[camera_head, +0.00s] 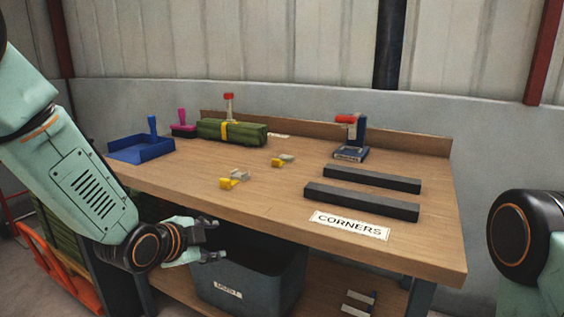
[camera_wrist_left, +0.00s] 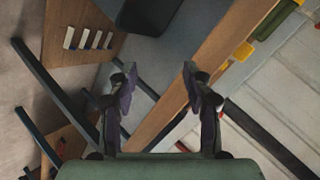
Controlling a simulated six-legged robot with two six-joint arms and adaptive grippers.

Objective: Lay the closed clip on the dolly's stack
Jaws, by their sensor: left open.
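Two small yellow-and-grey clips lie on the wooden table: a nearer clip (camera_head: 234,180) near the front edge and a farther clip (camera_head: 283,160) around the middle. I cannot tell which is closed. The orange dolly (camera_head: 62,268) stands on the floor at the lower left, with a green stack (camera_head: 58,228) on it, partly hidden by my left arm. My left gripper (camera_head: 217,239) is open and empty in front of the table's front edge, below the tabletop. In the left wrist view its fingers (camera_wrist_left: 158,88) are apart with nothing between them. My right gripper is out of view.
A grey bin (camera_head: 250,280) stands under the table (camera_head: 260,205). On top are a blue tray (camera_head: 140,148), a green strapped bundle (camera_head: 230,132), a red-and-blue device (camera_head: 352,138), two dark bars (camera_head: 360,201) and a CORNERS label (camera_head: 349,225). The table's middle has free room.

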